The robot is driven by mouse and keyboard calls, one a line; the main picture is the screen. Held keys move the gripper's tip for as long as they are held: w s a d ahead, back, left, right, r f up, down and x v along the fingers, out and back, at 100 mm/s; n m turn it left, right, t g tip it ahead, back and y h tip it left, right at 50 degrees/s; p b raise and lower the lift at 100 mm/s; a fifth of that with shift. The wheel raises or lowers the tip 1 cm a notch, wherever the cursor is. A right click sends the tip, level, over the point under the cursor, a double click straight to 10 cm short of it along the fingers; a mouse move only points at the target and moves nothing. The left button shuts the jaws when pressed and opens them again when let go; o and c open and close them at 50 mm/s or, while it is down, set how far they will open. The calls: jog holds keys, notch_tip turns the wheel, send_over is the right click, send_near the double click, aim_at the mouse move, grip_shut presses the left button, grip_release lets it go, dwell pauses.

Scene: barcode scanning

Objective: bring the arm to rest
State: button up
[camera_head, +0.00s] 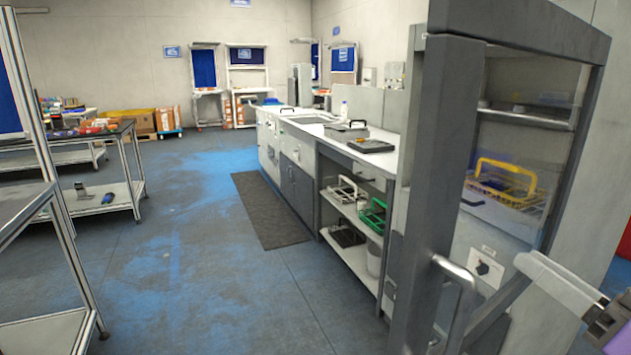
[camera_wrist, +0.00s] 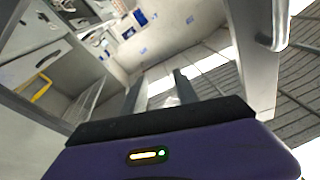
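My gripper (camera_wrist: 158,84) shows in the wrist view with its two dark fingers apart and a clear gap between them. Nothing is held in the gap. The purple wrist body with a small lit indicator fills the bottom of that view. In the head view my white arm link and part of the purple wrist show at the lower right edge; the fingertips are not clearly seen there. The arm is raised in front of the tall grey cabinet (camera_head: 440,130).
A metal door handle (camera_head: 462,300) is close to my arm; a handle (camera_wrist: 276,25) also shows in the wrist view. A yellow basket (camera_head: 503,180) sits inside the cabinet. A long white counter (camera_head: 300,125) runs behind. Open floor (camera_head: 190,260) lies left of centre, with metal tables beyond.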

jog(key=s+d+f+m+h+p, duration=0.1)
jog(key=s+f+m+h, duration=0.3)
jog(key=f+h, duration=0.25)
jog(key=s+d+f+m+h+p, duration=0.2)
jog(key=s+f+m+h, duration=0.15)
jog(key=f+h, duration=0.3)
jog(key=s+a+f+n+g+y+p, duration=0.1)
jog(key=s+a+f+n+y+p, duration=0.1)
jog(key=s+a, duration=0.6)
jog(key=s+a+f+n+g+y+p, duration=0.2)
jog(key=s+a, duration=0.6)
jog(key=s, duration=1)
jog(key=shift+f+n+g+p, duration=0.15)
jog(key=shift+n+g+p, duration=0.15)
jog(key=shift+n+p, duration=0.6)
jog(key=shift+n+b, duration=0.25)
jog(key=shift+b, duration=0.05)
